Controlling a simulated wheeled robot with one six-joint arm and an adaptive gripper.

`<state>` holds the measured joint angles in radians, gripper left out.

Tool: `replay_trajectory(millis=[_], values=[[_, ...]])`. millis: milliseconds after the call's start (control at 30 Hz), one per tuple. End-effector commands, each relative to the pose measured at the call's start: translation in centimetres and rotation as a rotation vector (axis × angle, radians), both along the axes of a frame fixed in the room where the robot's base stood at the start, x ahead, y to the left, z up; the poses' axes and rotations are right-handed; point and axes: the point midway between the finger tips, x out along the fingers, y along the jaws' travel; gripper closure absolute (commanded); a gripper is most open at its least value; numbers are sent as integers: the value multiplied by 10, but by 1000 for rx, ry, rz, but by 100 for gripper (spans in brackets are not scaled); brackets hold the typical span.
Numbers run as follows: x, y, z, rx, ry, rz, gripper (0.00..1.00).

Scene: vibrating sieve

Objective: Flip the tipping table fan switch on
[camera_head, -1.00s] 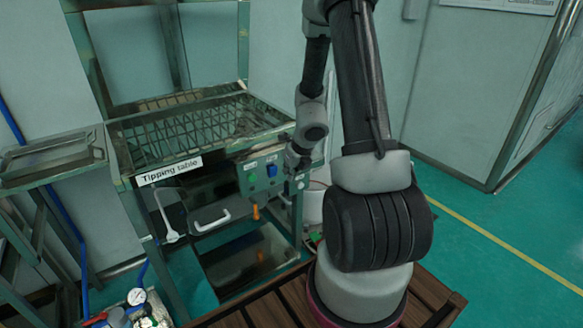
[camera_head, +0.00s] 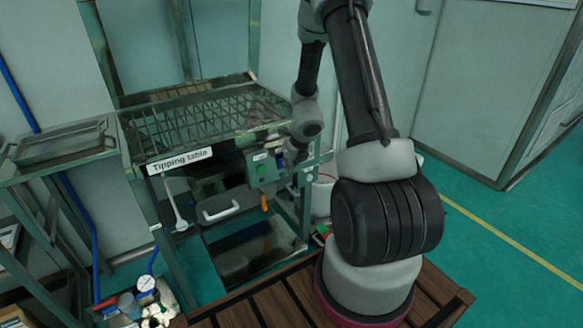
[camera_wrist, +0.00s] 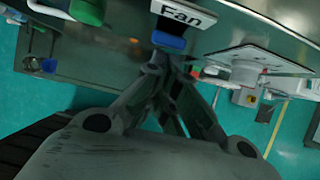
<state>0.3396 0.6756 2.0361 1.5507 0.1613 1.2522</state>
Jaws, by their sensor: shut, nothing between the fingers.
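The tipping table (camera_head: 215,118) stands left of my arm, with its name label on the front. In the wrist view the blue fan switch (camera_wrist: 168,41) sits just under a white "Fan" label (camera_wrist: 183,14). My gripper (camera_wrist: 170,63) is shut and empty, its tips close below the blue switch; I cannot tell if they touch it. In the head view my gripper (camera_head: 287,157) is in front of the panel and hides the blue switch. The switch's on or off position is unclear.
A green button (camera_head: 262,169) is left of the gripper on the panel, with an orange handle (camera_head: 265,203) below. A white drawer handle (camera_head: 220,211) is lower left. A white bucket (camera_head: 322,195) stands right of the table. Open green floor lies further right.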

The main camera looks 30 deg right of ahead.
Motion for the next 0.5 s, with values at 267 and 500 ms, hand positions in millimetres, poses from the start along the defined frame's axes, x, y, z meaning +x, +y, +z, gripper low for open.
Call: replay_trajectory(millis=[267,500], values=[[1,0,0,0,0,0,100],[5,0,5,-1,-1,2,100]])
